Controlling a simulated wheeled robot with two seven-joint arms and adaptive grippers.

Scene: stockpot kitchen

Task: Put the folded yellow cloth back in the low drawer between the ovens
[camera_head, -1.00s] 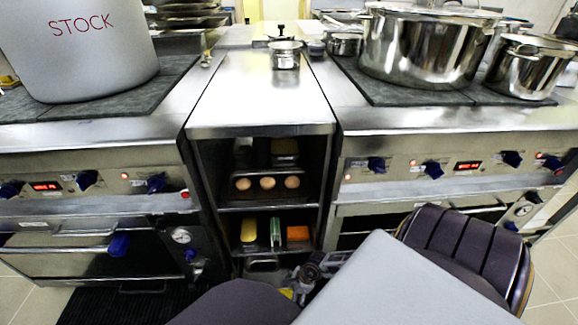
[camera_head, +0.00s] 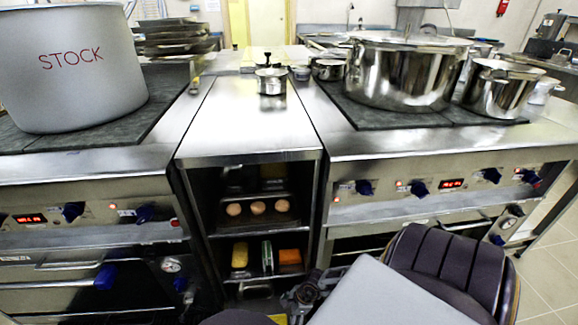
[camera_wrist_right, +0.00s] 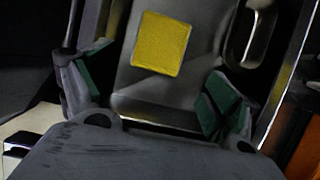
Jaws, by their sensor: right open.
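The folded yellow cloth (camera_wrist_right: 162,44) is a flat square on a grey metal surface in the right wrist view. A small yellow patch (camera_head: 278,318) shows at the bottom edge of the head view, mostly cut off. My right gripper (camera_wrist_right: 158,68) is open, its green-padded fingers apart on the near side of the cloth, with nothing between them. In the head view my right gripper (camera_head: 303,292) is low, just right of the cabinet's bottom. The low drawer area (camera_head: 255,291) is dark and partly hidden. I cannot tell whether the cloth lies inside the drawer. My left gripper is out of view.
The cabinet (camera_head: 248,140) stands between two ovens. Its lower shelf holds a yellow item (camera_head: 239,255), a green-and-white item (camera_head: 267,257) and an orange item (camera_head: 290,257). Eggs (camera_head: 257,208) sit above. A large STOCK pot (camera_head: 70,80) and steel pots (camera_head: 405,75) stand on the stoves.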

